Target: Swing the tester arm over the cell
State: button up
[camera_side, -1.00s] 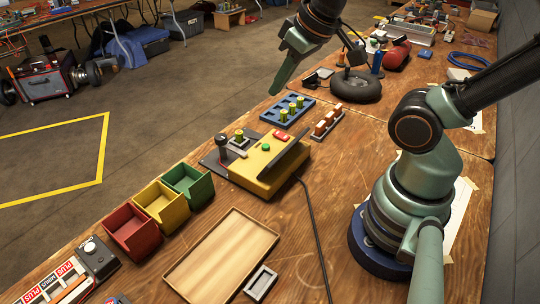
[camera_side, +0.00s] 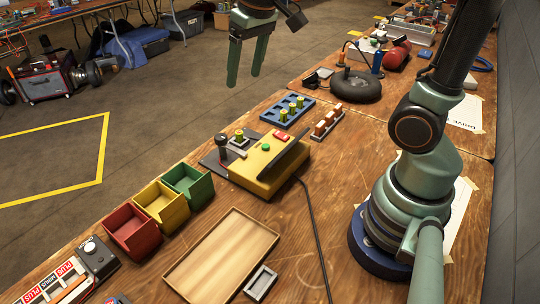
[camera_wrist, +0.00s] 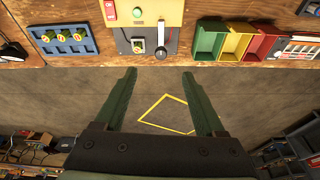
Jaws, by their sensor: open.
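The yellow tester (camera_side: 268,168) stands at the table's far-left edge, with a green button, a red switch and a grey plate (camera_side: 208,160). A cell with a greenish top (camera_side: 239,135) stands upright on the plate; it also shows in the wrist view (camera_wrist: 138,46). The tester arm, a silver lever (camera_wrist: 162,34) with a black knob (camera_wrist: 160,53), lies beside the cell, to its right in the wrist view. The knob (camera_side: 221,142) shows left of the cell in the side view. My gripper (camera_side: 244,80) is open, empty and high, its fingers (camera_wrist: 159,72) apart from the knob.
A blue rack (camera_side: 284,113) with several cells and a holder with orange pieces (camera_side: 327,124) stand behind the tester. Green (camera_side: 189,183), yellow (camera_side: 162,205) and red (camera_side: 132,230) bins stand in front-left. A wooden tray (camera_side: 222,255) and a black cable are nearer.

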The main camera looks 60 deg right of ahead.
aim_at(221, 136)
jog(key=w+f+m+g, duration=0.1)
jog(key=w+f+g, duration=0.2)
jog(key=w+f, duration=0.5)
jog(key=f, duration=0.7)
jog(key=w+f, duration=0.1)
jog(key=f, duration=0.3)
jog(key=shift+w+a+f, duration=0.1)
jog(key=shift+a, duration=0.1)
grip_shut()
dwell(1.0)
